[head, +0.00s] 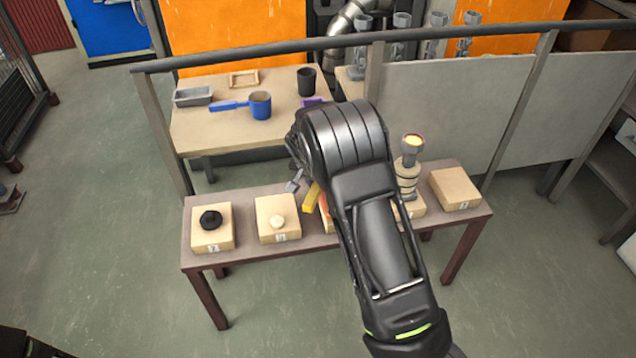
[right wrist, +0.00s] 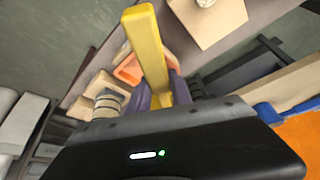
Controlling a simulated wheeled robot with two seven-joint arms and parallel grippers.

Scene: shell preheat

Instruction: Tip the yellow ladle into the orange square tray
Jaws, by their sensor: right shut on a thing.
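The yellow ladle shows in the head view as a short piece of yellow (head: 312,196) beside my right gripper (head: 303,188). In the right wrist view its yellow handle (right wrist: 146,42) stands between the fingers of my right gripper (right wrist: 164,92), which is shut on it. The ladle's bowl is not visible, so I cannot tell how far it is tipped. The orange square tray shows as a sliver (head: 325,212) in the head view, mostly behind my right arm. In the right wrist view its orange rim (right wrist: 128,70) lies behind the handle. My left gripper is not visible.
Tan blocks stand along the front bench (head: 330,243), one with a black knob (head: 210,219), one with a pale round piece (head: 278,222). A stacked post with a glowing top (head: 412,145) stands right of my arm. A blue ladle (head: 260,105) is on the back table.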

